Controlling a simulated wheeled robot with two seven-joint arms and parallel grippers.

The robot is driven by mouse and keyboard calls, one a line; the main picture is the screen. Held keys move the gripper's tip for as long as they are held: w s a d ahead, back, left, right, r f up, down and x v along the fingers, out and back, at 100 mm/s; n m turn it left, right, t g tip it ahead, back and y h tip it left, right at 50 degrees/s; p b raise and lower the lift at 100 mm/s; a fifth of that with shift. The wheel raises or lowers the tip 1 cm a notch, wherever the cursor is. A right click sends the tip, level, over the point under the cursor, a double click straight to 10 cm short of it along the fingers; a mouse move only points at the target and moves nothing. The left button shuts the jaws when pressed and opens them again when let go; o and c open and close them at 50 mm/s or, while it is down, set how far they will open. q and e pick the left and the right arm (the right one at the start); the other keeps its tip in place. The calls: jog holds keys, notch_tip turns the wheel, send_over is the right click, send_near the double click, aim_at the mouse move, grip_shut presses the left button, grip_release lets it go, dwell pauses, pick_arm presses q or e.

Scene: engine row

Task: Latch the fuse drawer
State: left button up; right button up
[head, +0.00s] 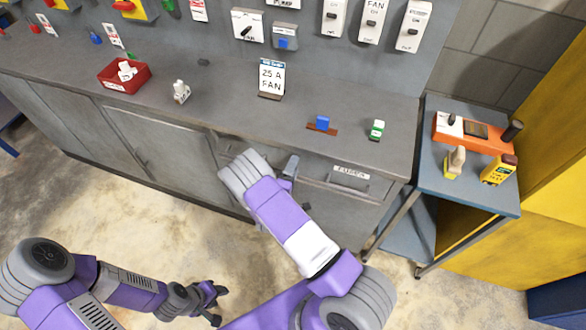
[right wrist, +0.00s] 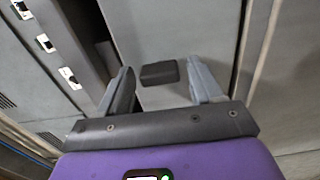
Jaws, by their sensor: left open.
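The fuse drawer (head: 330,188) is in the grey cabinet front under the bench, with a white label (head: 350,172) at its upper right. The head view does not show clearly whether it is fully shut. My right gripper (head: 290,168) is at the cabinet front just left of the label, partly hidden by its own wrist. In the right wrist view my right gripper (right wrist: 160,68) is open, its fingers apart on either side of a dark block (right wrist: 159,73) on a grey panel; contact cannot be told. My left gripper (head: 216,303) is open and empty, low over the floor.
On the bench (head: 220,105) stand a red bin (head: 124,78), a "25 A FAN" sign (head: 271,78), a blue piece (head: 322,123) and a green-and-white piece (head: 376,130). A side cart (head: 433,180) stands close at the right. The floor in front is clear.

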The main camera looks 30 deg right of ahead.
jog(key=v, duration=0.7)
jog(key=shift+s+a, duration=0.15)
jog(key=shift+s, duration=0.05)
dwell(0.5)
